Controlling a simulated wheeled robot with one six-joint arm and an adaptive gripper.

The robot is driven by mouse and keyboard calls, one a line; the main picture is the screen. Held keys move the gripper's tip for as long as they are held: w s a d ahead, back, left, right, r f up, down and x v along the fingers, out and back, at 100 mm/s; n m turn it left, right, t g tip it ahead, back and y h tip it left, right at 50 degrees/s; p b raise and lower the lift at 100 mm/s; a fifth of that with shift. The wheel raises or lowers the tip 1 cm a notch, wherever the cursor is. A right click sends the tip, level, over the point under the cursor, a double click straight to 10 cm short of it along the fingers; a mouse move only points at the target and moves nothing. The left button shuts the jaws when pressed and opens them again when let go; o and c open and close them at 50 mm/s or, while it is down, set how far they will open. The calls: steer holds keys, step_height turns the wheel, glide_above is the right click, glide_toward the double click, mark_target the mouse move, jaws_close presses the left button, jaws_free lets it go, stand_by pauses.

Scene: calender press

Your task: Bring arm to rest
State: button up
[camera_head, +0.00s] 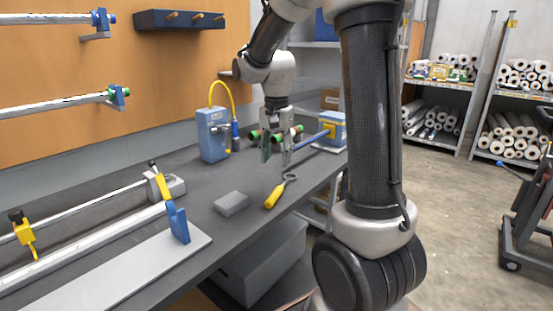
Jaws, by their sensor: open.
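My gripper (277,150) hangs from my arm over the back part of the dark workbench (150,175). Its fingers point down and are spread apart, with nothing seen between them. The yellow-handled tool (272,197) with a ring end lies on the bench below and in front of the gripper. Green-ended parts and a blue rod show close behind the fingers; whether the fingers touch them I cannot tell. My arm's dark upper link covers part of the view right of the bench.
A blue box (213,134) with a yellow hose stands left of the gripper. A grey block (231,203) lies on the bench. Metal bars with yellow and blue clamps (178,222) fill the front left. Shelves of white rolls (515,135) and a cart stand right, beyond open floor.

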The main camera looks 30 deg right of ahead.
stand_by(0.5)
steer(key=s+r+n+t, duration=0.1)
steer(key=s+r+n, duration=0.1)
steer(key=s, duration=0.5)
steer(key=s+a+r+n+t, duration=0.1)
steer(key=s+r+n+t, duration=0.1)
steer(key=s+n, duration=0.3)
steer(key=s+a+r+n+t, duration=0.1)
steer(key=s+r+n, duration=0.2)
steer(key=s, duration=0.6)
steer(key=shift+n, duration=0.3)
